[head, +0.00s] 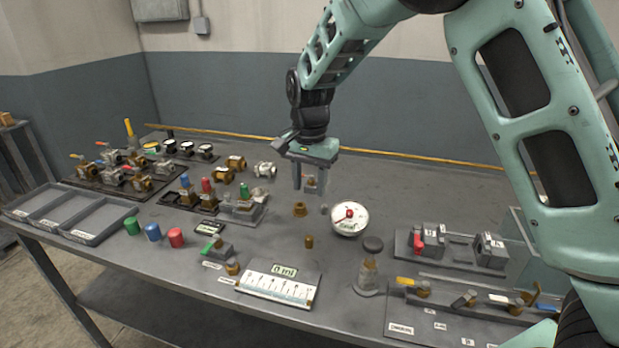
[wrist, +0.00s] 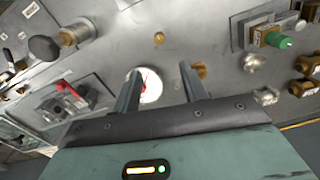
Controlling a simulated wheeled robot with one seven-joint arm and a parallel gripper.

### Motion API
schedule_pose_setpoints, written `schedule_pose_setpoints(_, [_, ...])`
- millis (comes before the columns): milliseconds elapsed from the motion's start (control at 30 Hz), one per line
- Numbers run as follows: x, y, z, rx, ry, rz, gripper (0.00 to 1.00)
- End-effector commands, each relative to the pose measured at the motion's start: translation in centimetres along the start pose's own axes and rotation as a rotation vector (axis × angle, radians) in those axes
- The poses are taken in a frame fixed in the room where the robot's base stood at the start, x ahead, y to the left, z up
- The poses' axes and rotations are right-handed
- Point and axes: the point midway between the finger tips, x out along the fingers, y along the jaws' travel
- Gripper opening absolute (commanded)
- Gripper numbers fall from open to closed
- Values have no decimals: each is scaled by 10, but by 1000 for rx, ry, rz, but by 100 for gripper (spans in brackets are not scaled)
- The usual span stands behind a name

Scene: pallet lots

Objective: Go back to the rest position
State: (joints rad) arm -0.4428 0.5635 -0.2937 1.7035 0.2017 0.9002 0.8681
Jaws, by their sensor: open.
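My gripper (head: 311,185) hangs fingers down above the middle of the table, near a small brass fitting (head: 300,209) that stands on the table. In the wrist view my gripper's two fingers (wrist: 158,88) are spread apart with nothing held between them. A white round gauge (head: 349,218) with a red mark lies to the right of the gripper; in the wrist view it shows partly behind the left finger (wrist: 150,86). My arm reaches in from the upper right of the head view. No marker for the rest position shows.
The grey table (head: 240,292) holds several valves at left, a grey tray (head: 68,213), red, blue and green caps, a white measuring panel (head: 278,286), a jar (head: 370,275) and fixtures at right. The table's back middle is mostly clear. A wall stands behind.

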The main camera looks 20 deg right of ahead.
Motion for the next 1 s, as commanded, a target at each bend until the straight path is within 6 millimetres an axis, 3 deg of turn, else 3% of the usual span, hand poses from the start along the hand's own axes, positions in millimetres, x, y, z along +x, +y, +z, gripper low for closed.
schedule_pose_setpoints(200, [-15, 0, 0, 0, 1, 0, 43])
schedule_pose_setpoints(700, [-16, 1, 2, -5, -1, -1, 43])
schedule_pose_setpoints(767, [-18, 3, 14, -47, -14, -8, 43])
schedule_pose_setpoints(867, [-24, 14, 53, -197, -49, -32, 43])
schedule_pose_setpoints(1000, [-35, 50, 140, -557, -88, -75, 43])
